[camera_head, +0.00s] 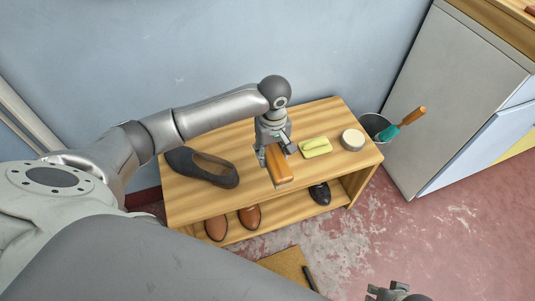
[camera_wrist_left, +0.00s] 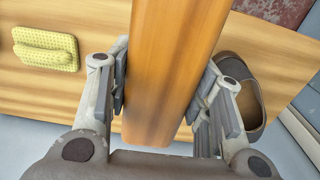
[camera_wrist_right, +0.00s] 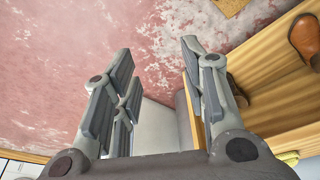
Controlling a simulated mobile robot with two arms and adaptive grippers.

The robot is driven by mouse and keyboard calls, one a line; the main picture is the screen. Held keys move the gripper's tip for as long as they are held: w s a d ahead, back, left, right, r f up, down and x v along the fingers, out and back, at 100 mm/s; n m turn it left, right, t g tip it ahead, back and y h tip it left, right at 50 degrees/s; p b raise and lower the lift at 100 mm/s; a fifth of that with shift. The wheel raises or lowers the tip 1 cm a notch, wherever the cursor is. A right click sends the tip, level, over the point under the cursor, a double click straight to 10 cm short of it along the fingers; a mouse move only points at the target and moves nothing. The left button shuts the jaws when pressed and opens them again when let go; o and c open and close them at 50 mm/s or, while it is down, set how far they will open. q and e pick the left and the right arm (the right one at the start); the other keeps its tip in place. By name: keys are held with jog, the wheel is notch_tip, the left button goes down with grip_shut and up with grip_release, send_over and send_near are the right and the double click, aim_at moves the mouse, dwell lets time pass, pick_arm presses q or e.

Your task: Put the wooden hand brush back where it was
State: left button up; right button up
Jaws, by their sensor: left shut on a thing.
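The wooden hand brush (camera_head: 279,166) is an orange-brown block over the front middle of the wooden bench top (camera_head: 232,138). My left gripper (camera_head: 274,151) comes down from above and is shut on it. In the left wrist view the brush (camera_wrist_left: 168,70) lies lengthwise between the two finger pads. Its underside is hidden, and I cannot tell whether it touches the bench. My right gripper (camera_wrist_right: 155,65) is open and empty, its fingers wide apart over the floor; in the head view only its tip shows at the bottom right.
On the bench, a dark shoe (camera_head: 203,167) lies left of the brush; a yellow sponge-like pad (camera_head: 316,147) and a round tin (camera_head: 352,139) lie right. Brown shoes (camera_head: 249,217) and a black shoe (camera_head: 320,193) are on the lower shelf. A bucket (camera_head: 375,124) holds a teal-and-wood-handled tool.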

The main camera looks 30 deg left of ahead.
aim_at(270, 148)
pick_arm(q)
jog(key=w+a+f+b, duration=0.1)
jog(key=w+a+f, duration=0.1)
jog(key=w+f, duration=0.1)
jog(key=shift+w+a+f+b, duration=0.15)
jog(key=shift+w+b, duration=0.15)
jog(key=shift+b, duration=0.1)
jog(key=w+f, duration=0.1)
jog(key=w+a+f+b, duration=0.1)
jog(key=f, duration=0.1)
jog(key=shift+a, duration=0.15)
jog(key=shift+w+a+f+b, duration=0.25)
jog(key=shift+w+f+b, duration=0.2)
jog(key=shift+f+b, duration=0.1)
notch_tip(270, 148, down, 2)
jog(key=shift+f+b, duration=0.25)
jog(key=shift+b, duration=0.15)
jog(key=shift+f, duration=0.2)
pick_arm(e)
notch_tip(270, 148, up, 8)
jog(key=t, duration=0.1)
jog(key=shift+w+a+f+t, duration=0.15)
jog(key=shift+w+f+t, duration=0.1)
jog(key=shift+w+t, duration=0.15)
pick_arm(q)
jog(key=shift+r, duration=0.1)
pick_arm(e)
jog(key=shift+s, duration=0.15)
